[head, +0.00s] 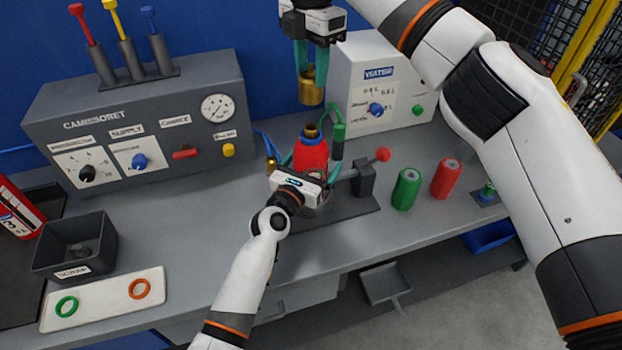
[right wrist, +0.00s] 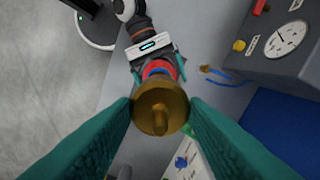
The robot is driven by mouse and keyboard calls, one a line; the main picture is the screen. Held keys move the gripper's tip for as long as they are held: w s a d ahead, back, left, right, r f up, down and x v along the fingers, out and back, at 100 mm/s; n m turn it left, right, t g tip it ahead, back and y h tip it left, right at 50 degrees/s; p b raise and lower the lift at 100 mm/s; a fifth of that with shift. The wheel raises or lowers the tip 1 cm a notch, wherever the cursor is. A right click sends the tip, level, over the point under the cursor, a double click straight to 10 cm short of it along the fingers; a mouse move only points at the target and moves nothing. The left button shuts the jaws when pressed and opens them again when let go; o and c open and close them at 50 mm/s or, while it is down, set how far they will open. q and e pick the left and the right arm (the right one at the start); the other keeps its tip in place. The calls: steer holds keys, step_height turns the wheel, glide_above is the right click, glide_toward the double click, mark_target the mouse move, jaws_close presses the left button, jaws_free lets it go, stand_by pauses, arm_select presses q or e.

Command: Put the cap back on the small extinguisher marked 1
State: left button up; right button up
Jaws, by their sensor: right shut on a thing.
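The small red extinguisher (head: 310,155) stands upright at the middle of the bench, with a blue ring and a bare brass neck on top. Its number cannot be read. My right gripper (head: 311,80) is shut on the brass cap (head: 311,93), which it holds above and apart from the neck. The cap (right wrist: 160,107) fills the middle of the right wrist view, and the red body shows partly behind it. My left gripper (head: 310,165) has its teal fingers on either side of the extinguisher body. I cannot tell whether they press on it.
A clamp with a red knob (head: 383,155) is right of the extinguisher. Green (head: 406,190) and red (head: 446,179) cylinders stand farther right. The grey panel (head: 140,120) and white water box (head: 350,110) stand behind. A scrap bin (head: 50,262) and a tray with two rings (head: 100,309) are at left.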

mark_target(312, 104)
arm_select(q)
steer(key=c, duration=1.5)
arm_select(e)
steer(key=shift+f, duration=2.45)
steer(key=shift+f, duration=0.9)
steer(key=shift+f, duration=0.6)
